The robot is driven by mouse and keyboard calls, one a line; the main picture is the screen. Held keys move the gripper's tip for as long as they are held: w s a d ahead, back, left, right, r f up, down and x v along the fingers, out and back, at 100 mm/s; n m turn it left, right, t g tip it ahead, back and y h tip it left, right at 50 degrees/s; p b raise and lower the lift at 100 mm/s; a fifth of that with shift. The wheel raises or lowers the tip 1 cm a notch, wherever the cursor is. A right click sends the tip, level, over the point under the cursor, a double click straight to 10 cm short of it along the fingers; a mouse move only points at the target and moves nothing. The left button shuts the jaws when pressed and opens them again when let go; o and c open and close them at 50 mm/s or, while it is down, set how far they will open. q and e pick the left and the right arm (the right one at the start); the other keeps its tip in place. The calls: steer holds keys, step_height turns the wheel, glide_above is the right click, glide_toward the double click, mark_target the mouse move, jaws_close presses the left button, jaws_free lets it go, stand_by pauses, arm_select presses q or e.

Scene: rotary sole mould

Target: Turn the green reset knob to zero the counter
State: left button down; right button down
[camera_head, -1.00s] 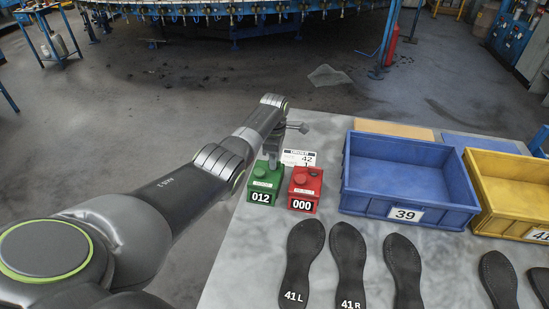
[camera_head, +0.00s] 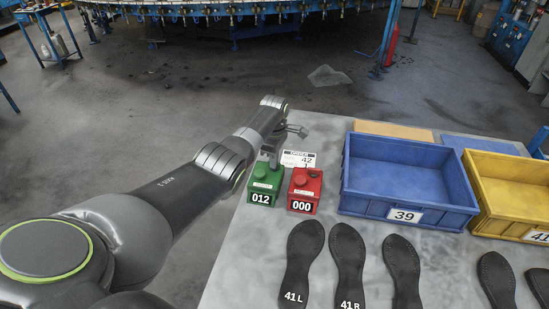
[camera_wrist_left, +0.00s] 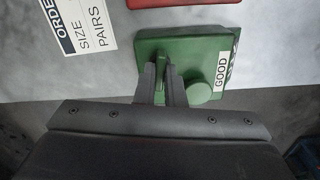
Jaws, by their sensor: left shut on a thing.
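The green counter box (camera_head: 263,187) stands on the table's left part and reads 012. In the left wrist view the green box (camera_wrist_left: 212,48) bears a GOOD label, a round green button (camera_wrist_left: 203,91) and a green knob (camera_wrist_left: 167,66). My left gripper (camera_head: 271,162) reaches down onto the back of the box's top. In the left wrist view its two fingers (camera_wrist_left: 164,78) are shut on the knob, one on each side. The fingers hide part of the knob, and its turn angle is hard to tell. My right gripper is not in view.
A red counter box (camera_head: 304,190) reading 000 stands close to the right of the green one. An order card (camera_head: 299,159) is behind them. A blue bin (camera_head: 408,178), a yellow bin (camera_head: 505,218) and several dark soles (camera_head: 347,262) lie to the right and in front.

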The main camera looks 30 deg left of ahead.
arm_select(q)
steer(key=m+p, duration=0.1)
steer(key=m, duration=0.2)
steer(key=shift+r+m, duration=0.1)
steer(key=shift+m, duration=0.2)
steer(key=m, duration=0.4)
steer(key=shift+m, duration=0.3)
steer(key=m, duration=0.4)
steer(key=shift+p, duration=0.4)
steer(key=m, duration=0.9)
steer(key=shift+m, duration=0.3)
steer(key=m, duration=0.3)
steer(key=shift+m, duration=0.3)
steer(key=m, duration=0.4)
steer(key=shift+m+b, duration=0.35)
steer(key=shift+m, duration=1.95)
